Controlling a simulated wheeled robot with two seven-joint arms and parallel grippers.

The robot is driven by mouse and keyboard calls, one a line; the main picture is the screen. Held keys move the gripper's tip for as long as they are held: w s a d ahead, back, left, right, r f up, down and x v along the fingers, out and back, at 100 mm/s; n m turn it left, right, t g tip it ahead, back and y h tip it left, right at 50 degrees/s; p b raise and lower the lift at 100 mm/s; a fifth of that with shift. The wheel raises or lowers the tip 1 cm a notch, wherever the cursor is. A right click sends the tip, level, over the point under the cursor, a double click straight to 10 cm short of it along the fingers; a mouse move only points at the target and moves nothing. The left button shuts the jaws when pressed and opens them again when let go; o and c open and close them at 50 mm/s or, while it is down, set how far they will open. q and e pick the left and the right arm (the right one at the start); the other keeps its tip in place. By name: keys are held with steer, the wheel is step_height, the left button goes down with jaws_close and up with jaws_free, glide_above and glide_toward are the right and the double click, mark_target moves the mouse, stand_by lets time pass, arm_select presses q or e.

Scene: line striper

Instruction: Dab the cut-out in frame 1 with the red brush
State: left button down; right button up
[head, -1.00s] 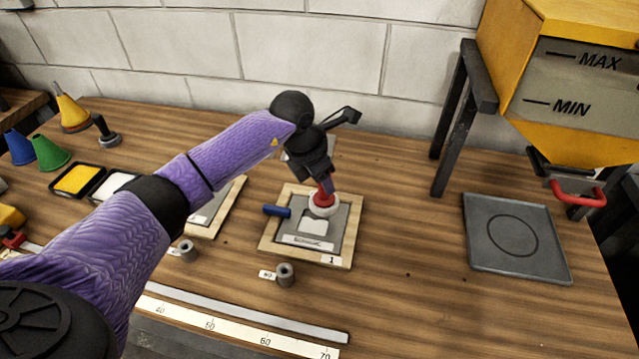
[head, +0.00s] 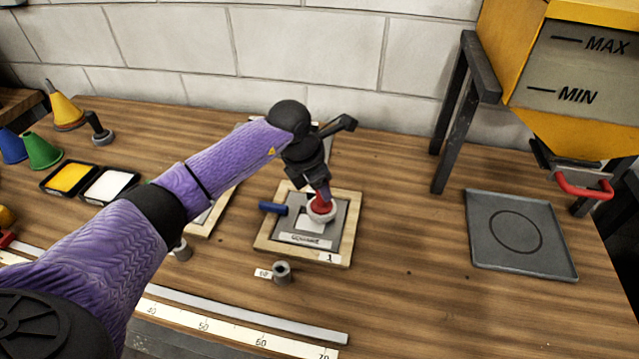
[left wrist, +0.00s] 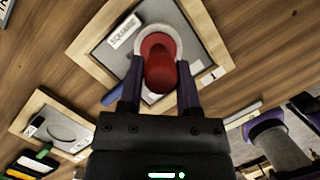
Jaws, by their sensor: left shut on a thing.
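My left gripper (head: 321,192) is shut on the red brush (head: 321,204), which has a red handle and a round white head. It also shows in the left wrist view (left wrist: 160,75) between the two fingers. The brush is over frame 1 (head: 343,232), a wooden frame around a grey plate with a "SQUARE" label and a "1" tag. The white cut-out (head: 304,224) is partly hidden behind the brush head. The head seems at or just above the plate; I cannot tell if it touches. My right gripper is not in view.
A blue handle (head: 272,207) sits at frame 1's left edge. A grey cylinder (head: 282,272) stands in front. Yellow and white paint trays (head: 110,184) and cones (head: 43,151) are at left. A grey tray (head: 518,234) and a yellow hopper (head: 570,70) are at right.

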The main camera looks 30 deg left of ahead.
arm_select(q)
steer(key=shift+f+b, duration=0.35)
steer(key=shift+f, duration=0.15)
steer(key=shift+r, duration=0.1)
stand_by(0.4)
step_height(320, 180, up, 5)
steer(key=p, duration=0.3)
steer(key=shift+p, duration=0.4)
steer(key=shift+f, duration=0.3)
